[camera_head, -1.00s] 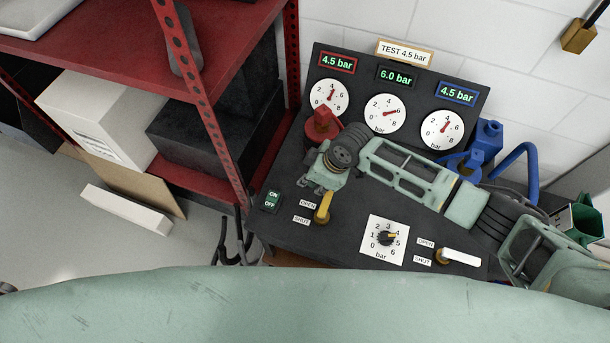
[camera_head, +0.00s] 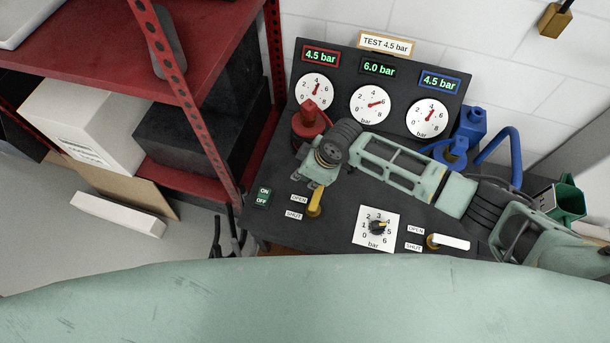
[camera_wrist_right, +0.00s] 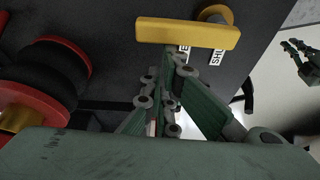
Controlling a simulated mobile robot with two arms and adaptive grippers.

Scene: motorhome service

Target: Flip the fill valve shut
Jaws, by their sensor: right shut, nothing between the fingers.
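A yellow lever (camera_head: 315,200) with OPEN and SHUT labels stands at the left of the dark panel. In the right wrist view the lever (camera_wrist_right: 187,33) lies just beyond my fingertips, its round pivot at the upper right. A white lever (camera_head: 448,242) with its own OPEN and SHUT labels is at the right. Neither pair of labels names the fill valve. My right gripper (camera_head: 309,180) is shut and empty, just behind the yellow lever; its fingers (camera_wrist_right: 178,62) show in the wrist view. Contact cannot be told. My left gripper (camera_wrist_right: 296,46) seems to show small at that view's right edge.
A red canister (camera_head: 308,120) stands behind my right gripper; blue fittings (camera_head: 470,130) stand at the right. A dial (camera_head: 376,228) and an ON/OFF switch (camera_head: 262,196) flank the yellow lever. A red shelf (camera_head: 190,60) is at the left. Gauge displays read 4.5, 6.0 and 4.5 bar.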

